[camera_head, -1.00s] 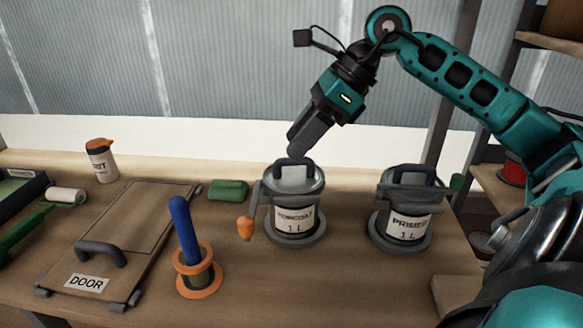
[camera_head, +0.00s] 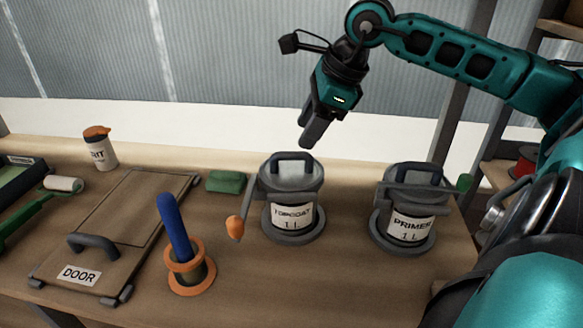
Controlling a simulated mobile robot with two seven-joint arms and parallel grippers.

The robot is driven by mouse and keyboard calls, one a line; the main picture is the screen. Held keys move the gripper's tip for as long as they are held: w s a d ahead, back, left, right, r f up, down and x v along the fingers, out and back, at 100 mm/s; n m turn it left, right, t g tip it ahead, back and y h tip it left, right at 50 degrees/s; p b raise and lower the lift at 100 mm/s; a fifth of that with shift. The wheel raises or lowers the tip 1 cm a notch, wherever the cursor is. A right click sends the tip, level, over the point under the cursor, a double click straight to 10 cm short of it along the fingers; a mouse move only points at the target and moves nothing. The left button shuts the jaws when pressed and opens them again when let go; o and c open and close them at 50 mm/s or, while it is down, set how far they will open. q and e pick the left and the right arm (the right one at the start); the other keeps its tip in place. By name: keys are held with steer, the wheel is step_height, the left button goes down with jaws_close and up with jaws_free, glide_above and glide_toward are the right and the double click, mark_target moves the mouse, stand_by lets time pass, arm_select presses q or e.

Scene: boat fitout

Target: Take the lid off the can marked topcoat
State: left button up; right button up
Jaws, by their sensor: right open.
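The can marked topcoat (camera_head: 293,217) stands upright on the bench in a grey round base. Its grey lid (camera_head: 292,173) with a dark arched handle (camera_head: 292,160) is on top of it. A lever with an orange knob (camera_head: 235,228) hangs at the can's left side. My right gripper (camera_head: 308,143) is above and slightly right of the lid, apart from it, fingers pointing down; it is open and empty. My left gripper is out of view.
A can marked primer (camera_head: 409,225) stands to the right with a bar over its lid. A blue-handled tool in an orange holder (camera_head: 190,278), a door panel (camera_head: 130,215), a green block (camera_head: 226,182) and a white bottle with orange cap (camera_head: 100,150) are to the left.

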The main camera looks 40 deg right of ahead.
mark_target(296, 152)
steer(key=shift+s+x, duration=0.1)
steer(key=shift+x, duration=1)
steer(key=shift+s+x, duration=0.15)
steer(key=shift+x, duration=0.95)
steer(key=shift+w+f, duration=0.3)
steer(key=shift+f, duration=0.3)
jaws_close()
